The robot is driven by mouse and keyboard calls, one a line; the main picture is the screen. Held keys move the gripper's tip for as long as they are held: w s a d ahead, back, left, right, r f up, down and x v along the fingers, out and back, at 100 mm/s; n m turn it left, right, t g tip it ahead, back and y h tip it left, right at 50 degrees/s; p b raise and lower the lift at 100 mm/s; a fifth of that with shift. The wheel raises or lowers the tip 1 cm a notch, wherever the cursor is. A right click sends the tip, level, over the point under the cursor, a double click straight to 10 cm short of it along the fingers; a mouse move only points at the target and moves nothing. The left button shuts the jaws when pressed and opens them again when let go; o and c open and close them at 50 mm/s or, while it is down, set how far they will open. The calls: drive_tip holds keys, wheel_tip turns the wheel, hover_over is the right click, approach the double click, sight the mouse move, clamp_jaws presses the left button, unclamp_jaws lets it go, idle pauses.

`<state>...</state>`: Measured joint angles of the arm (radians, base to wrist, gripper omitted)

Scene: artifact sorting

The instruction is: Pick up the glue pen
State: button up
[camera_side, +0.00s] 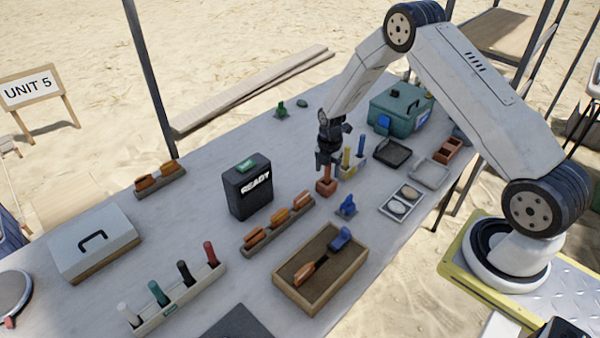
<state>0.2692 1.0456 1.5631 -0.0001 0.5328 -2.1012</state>
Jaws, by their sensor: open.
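I cannot tell for sure which item is the glue pen. My gripper (325,158) points down, open, just above or around the top of a red stick (327,172) standing in a small red block (326,188). I cannot tell whether the fingers touch it. A yellow stick (347,157) and a blue stick (361,146) stand upright close by on the right. Another rack (180,302) at the front left holds a white pen (128,314), a green pen (157,293), a black pen (186,273) and a red pen (211,254).
A black box marked READY (249,190) stands left of my gripper. A wooden tray (290,290) with a blue-and-orange tool and an orange-handled rack (262,245) lie in front. A teal case (398,110) and dark tray (392,153) are to the right.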

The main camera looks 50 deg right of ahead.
clamp_jaws()
drive_tip(key=shift+r, duration=0.15)
drive_tip(key=shift+r, duration=0.8)
drive_tip(key=s+a+r, duration=0.3)
drive_tip(key=s+r, duration=0.8)
drive_tip(key=s, duration=0.2)
drive_tip(key=shift+s, duration=0.35)
